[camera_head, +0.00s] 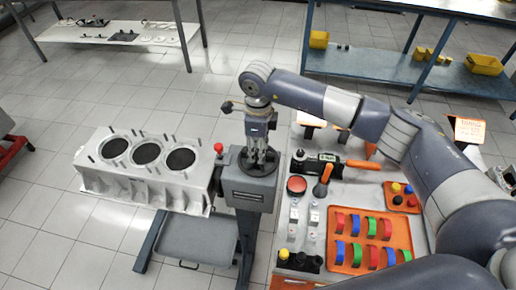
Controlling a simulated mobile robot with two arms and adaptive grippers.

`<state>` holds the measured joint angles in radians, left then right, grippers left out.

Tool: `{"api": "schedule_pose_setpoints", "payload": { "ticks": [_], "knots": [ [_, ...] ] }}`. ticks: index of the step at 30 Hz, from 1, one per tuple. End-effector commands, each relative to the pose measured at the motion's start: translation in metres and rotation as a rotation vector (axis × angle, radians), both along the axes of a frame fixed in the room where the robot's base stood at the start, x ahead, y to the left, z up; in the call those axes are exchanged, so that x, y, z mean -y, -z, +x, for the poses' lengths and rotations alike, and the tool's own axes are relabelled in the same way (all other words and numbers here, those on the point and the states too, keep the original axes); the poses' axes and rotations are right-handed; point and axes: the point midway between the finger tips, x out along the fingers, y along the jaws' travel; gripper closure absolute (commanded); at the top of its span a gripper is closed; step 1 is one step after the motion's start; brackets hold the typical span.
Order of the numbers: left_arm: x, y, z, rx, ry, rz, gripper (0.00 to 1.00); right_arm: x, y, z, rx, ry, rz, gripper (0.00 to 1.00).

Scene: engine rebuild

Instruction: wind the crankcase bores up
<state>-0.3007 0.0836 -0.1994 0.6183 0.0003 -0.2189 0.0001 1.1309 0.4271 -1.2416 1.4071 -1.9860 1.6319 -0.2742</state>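The crankcase (145,182) is a pale grey block held at the left side of the engine stand (250,190). Its bores (146,153), three dark round openings in a row, face up, with studs around them. The dark grey stand head carries a red knob (218,148) beside the block. My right gripper (258,162) points down at the top of the stand head, its fingers close together. Whether they touch or grip a part there is too small to tell. My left gripper is not in view.
Right of the stand, a workbench holds an orange tray (342,268) of coloured bearing shells, a red button (296,185), an orange-handled tool (322,181) and small parts. A grey pan (195,240) sits under the stand.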

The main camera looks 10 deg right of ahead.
Motion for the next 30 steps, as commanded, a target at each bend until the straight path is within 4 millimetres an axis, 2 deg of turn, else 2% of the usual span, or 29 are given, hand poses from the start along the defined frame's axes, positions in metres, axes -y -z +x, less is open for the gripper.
{"api": "schedule_pose_setpoints", "payload": {
  "ticks": [9, 15, 21, 30],
  "knots": [
    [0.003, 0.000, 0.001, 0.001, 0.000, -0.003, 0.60, 0.000, -0.064, 0.002, 0.006, 0.000, 0.001, 0.65],
    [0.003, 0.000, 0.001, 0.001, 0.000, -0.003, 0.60, 0.000, -0.099, 0.001, 0.004, 0.000, 0.000, 0.65],
    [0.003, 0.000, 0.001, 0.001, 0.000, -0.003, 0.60, 0.000, -0.114, 0.000, 0.002, 0.000, 0.000, 0.65],
    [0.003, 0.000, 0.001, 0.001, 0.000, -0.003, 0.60, 0.000, -0.115, 0.000, 0.001, 0.000, 0.001, 0.65]
  ]
}}
